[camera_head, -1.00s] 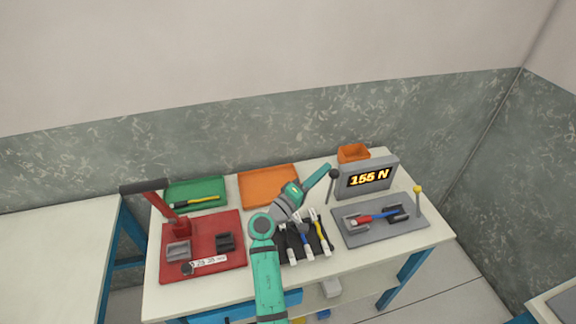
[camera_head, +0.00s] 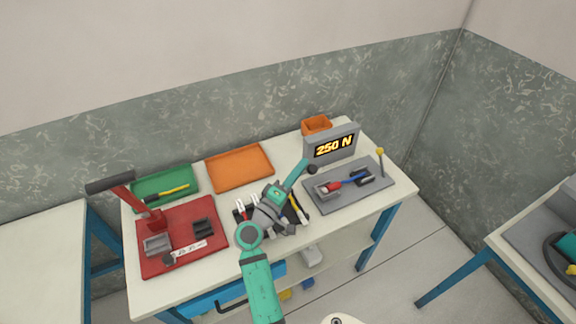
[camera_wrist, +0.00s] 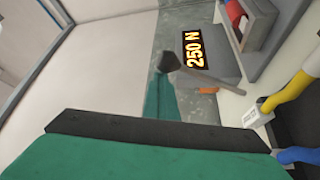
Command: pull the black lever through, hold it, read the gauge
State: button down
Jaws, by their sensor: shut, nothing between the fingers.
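The black lever (camera_head: 312,169) has a round black knob and stands beside the gauge. In the wrist view the lever (camera_wrist: 200,74) slants across as a dark rod with its knob at the left end. The gauge (camera_head: 335,146) is a grey box whose display reads "250 N"; the same reading shows sideways in the wrist view (camera_wrist: 194,49). My gripper (camera_head: 303,165) is shut and empty, with its teal fingertips right against the lever's knob end. In the wrist view the fingertips (camera_wrist: 161,84) are just below the knob; I cannot tell exact contact.
A grey plate (camera_head: 372,192) carries a red-and-blue tool (camera_head: 345,183) and a yellow-knobbed post (camera_head: 381,160). A red press base (camera_head: 185,251) with a lever, green (camera_head: 150,196) and orange trays (camera_head: 239,167), and an orange bin (camera_head: 316,124) stand around. Several tools lie under my arm.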

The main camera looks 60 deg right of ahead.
jog(key=shift+s+d+f, duration=0.1)
jog(key=shift+s+f, duration=0.45)
jog(key=shift+f, duration=0.05)
dwell(1.5)
jog(key=w+d+r, duration=0.1)
jog(key=w+r, duration=0.2)
jog(key=r, duration=0.1)
jog(key=w+a+f, duration=0.2)
jog(key=a+f, duration=0.1)
jog(key=a, duration=0.6)
jog(key=shift+w+a+f, duration=0.2)
jog(key=shift+w+f, duration=0.05)
jog(key=shift+f, duration=0.15)
jog(key=shift+w+a, duration=0.1)
